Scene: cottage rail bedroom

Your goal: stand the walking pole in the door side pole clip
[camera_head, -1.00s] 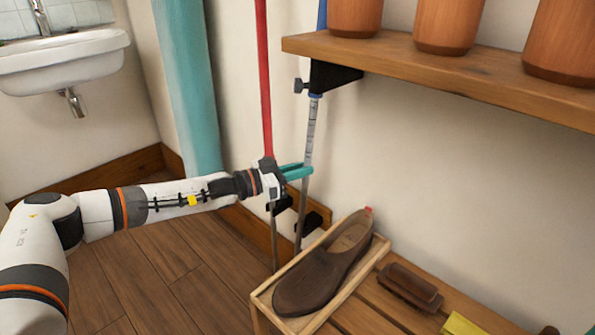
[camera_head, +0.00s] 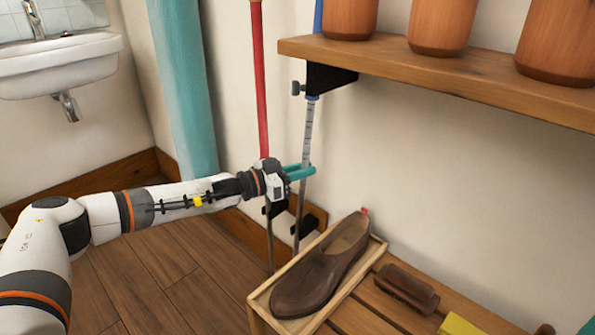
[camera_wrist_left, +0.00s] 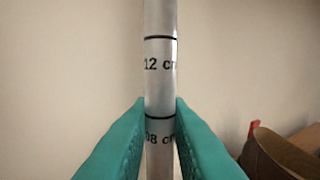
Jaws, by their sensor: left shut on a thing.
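The walking pole has a blue upper part (camera_head: 318,16), a grey marked lower shaft (camera_head: 308,127) and a dark thin lower end. My left gripper (camera_head: 301,172) has its teal fingers shut on the grey shaft, near the 108 cm mark in the left wrist view (camera_wrist_left: 160,135). The pole stands nearly upright beside the shelf's left end. A red pole (camera_head: 260,80) stands to its left, behind my wrist. Black clips show low on the wall, one (camera_head: 316,221) right of the held pole and one (camera_head: 276,208) by the red pole. I cannot tell whether the held pole touches a clip. My right gripper is out of view.
A wooden shelf (camera_head: 440,80) with several orange pots overhangs at the right, on a black bracket (camera_head: 329,77). Below, a brown shoe (camera_head: 322,268) sits in a wooden tray (camera_head: 262,300) beside a brush (camera_head: 408,289). A teal curtain (camera_head: 182,90) hangs left. Floor is clear at lower left.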

